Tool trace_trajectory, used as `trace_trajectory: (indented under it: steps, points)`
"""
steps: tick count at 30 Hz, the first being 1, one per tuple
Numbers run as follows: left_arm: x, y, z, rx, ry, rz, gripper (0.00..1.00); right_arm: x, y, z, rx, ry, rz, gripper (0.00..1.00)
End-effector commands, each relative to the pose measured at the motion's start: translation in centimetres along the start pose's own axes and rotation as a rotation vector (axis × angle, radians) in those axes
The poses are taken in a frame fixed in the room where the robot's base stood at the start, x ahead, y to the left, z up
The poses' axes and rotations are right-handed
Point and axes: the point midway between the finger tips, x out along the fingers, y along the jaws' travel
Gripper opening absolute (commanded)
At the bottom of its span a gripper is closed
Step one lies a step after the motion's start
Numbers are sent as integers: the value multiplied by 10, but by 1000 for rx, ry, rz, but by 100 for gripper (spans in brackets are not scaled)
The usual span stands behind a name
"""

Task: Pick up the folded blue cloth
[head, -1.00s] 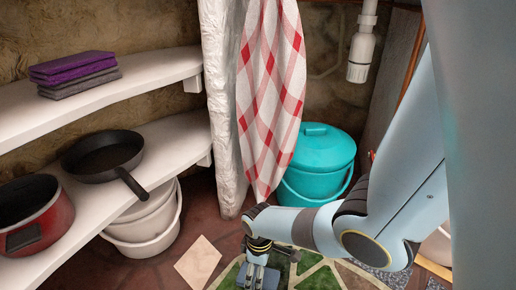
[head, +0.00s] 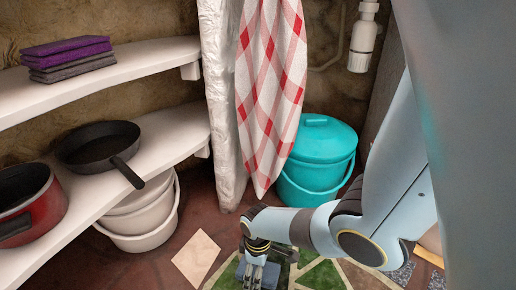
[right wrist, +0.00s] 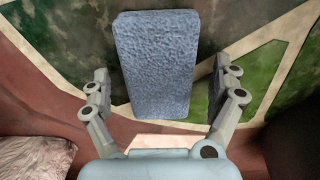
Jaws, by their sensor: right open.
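The folded blue cloth (right wrist: 156,65) lies on the patterned mosaic floor in the right wrist view, a rough-textured rectangle. My right gripper (right wrist: 160,90) is open, one finger on each side of the cloth's near part, with gaps between fingers and cloth. In the head view my right gripper (head: 258,272) points down near the bottom edge, and a small part of the blue cloth (head: 270,274) shows behind it. The rest of the cloth is hidden by the gripper and the frame edge. My left gripper is not in view.
A teal lidded bucket (head: 318,160) stands behind my right arm. A red-checked cloth (head: 270,90) hangs beside it. White shelves at left hold a black pan (head: 98,146), a red pot (head: 30,200) and purple and grey pads (head: 66,55). Pale buckets (head: 145,220) stand below.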

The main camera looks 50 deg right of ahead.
Motion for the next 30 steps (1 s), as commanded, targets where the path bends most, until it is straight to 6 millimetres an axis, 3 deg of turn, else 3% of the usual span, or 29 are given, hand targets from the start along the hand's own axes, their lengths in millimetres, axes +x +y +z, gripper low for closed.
trace_trajectory:
  steps: [2,16,30]
  points:
    - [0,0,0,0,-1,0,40,0,0,0,0,0,0,94]
    - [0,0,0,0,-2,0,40,0,0,0,0,0,0,34]
    - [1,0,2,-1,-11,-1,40,-2,0,0,0,0,1,33]
